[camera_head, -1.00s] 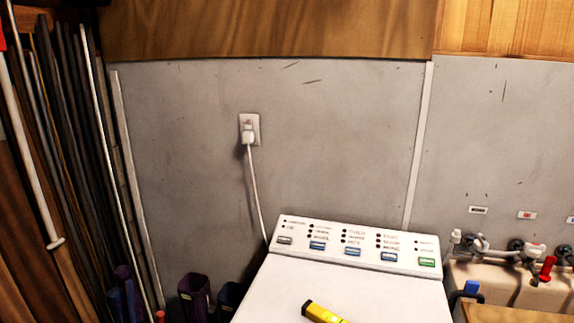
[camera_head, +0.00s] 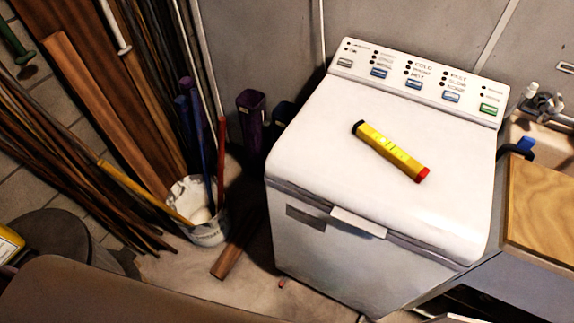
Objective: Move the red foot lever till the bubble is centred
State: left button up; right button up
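A yellow spirit level (camera_head: 391,151) with a black end and a red end lies slantwise on the white lid of the washing machine (camera_head: 330,117). Its bubble is too small to make out. I cannot make out a red foot lever at the machine's base; a tiny reddish bit (camera_head: 282,283) lies on the floor by its lower left corner, and I cannot tell what it is. Neither of my grippers shows in this view.
A white bucket (camera_head: 207,233) holding several poles stands left of the machine. Planks and poles lean on the left wall. A wooden board (camera_head: 541,205) lies to the right. A brown surface (camera_head: 120,297) fills the lower left.

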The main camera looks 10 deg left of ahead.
aim_at(282, 282)
jog(key=k+j, duration=0.2)
jog(key=k, duration=0.15)
jog(key=k+j, duration=0.25)
jog(key=k, duration=0.15)
jog(key=k+j, duration=0.2)
jog(key=k, duration=0.15)
jog(key=z, duration=0.55)
